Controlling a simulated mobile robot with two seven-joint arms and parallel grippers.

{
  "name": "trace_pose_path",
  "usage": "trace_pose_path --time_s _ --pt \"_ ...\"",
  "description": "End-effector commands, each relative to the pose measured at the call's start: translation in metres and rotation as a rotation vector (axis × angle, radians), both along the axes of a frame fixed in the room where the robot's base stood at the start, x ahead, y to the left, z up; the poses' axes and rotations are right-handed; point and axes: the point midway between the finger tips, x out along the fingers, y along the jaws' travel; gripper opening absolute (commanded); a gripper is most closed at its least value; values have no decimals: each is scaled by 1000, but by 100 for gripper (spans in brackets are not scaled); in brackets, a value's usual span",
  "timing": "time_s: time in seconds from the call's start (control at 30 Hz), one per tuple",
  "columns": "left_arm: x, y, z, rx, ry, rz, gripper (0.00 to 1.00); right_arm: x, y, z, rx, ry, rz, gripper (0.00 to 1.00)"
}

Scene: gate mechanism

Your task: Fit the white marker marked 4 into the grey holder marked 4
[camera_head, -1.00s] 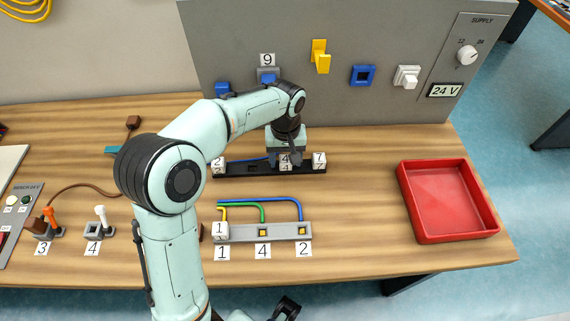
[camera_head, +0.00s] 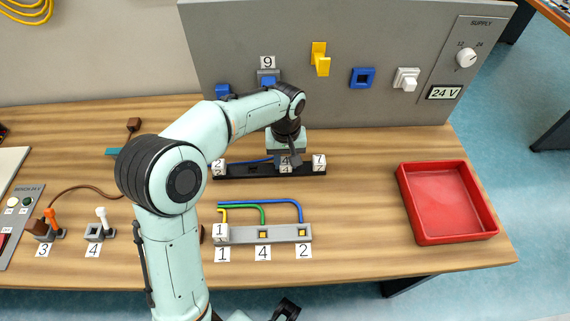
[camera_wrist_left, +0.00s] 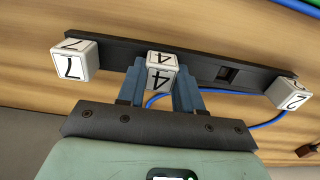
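The white marker marked 4 (camera_head: 285,168) stands in a black rack (camera_head: 240,172), between the white markers 2 and 7. In the left wrist view, marker 4 (camera_wrist_left: 160,72) is between the two blue-grey fingers of my left gripper (camera_wrist_left: 160,90), which look closed against its sides. My left gripper (camera_head: 287,156) is over the rack in the head view and partly hides the marker. The grey holder (camera_head: 282,240) lies nearer the front edge. Its middle slot (camera_head: 263,234), above the label 4, is empty with yellow inside. A dark part at the bottom edge may be my right gripper (camera_head: 286,308).
Marker 1 (camera_head: 221,233) sits in the holder's left slot; its slot 2 is empty. Yellow, green and blue cables run behind the holder. A grey switch (camera_head: 94,232) at left also bears a 4. A red tray (camera_head: 408,215) stands right. Wood between rack and holder is mostly clear.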

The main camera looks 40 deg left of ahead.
Motion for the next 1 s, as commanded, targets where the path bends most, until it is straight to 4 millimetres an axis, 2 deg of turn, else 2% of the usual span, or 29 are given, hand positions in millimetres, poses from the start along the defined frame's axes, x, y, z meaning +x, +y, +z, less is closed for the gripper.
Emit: trace_pose_path --time_s 0.73,1.0 --pt "0 0 7 0 0 0 3 2 0 6 0 -2 0 43" --pt "0 0 21 0 -1 0 3 5 0 18 0 -7 0 43"
